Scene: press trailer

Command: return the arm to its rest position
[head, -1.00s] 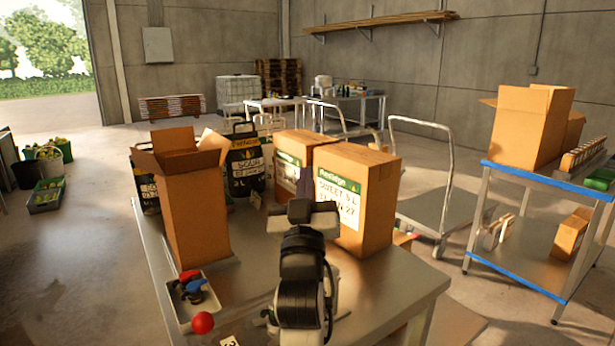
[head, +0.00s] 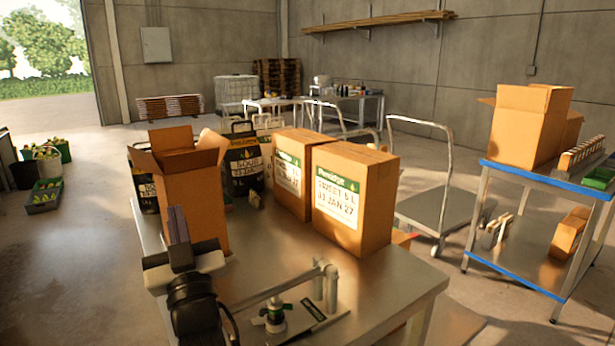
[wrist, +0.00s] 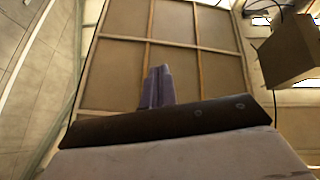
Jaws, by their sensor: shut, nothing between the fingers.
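My gripper (head: 178,224) is in the lower left of the head view, raised above the steel table (head: 400,280). Its fingers point up, in front of the open cardboard box (head: 195,195) as the camera sees it, and hide part of that box. In the wrist view the two fingers (wrist: 157,88) are together with nothing between them. My wrist and arm fill the bottom left of the head view and cover the near left corner of the table.
Two closed labelled cartons (head: 352,200) stand on the table, with black labelled pouches (head: 245,165) behind. A blue-edged cart (head: 540,180) with boxes stands right. A box-like object (wrist: 290,50) shows in the wrist view.

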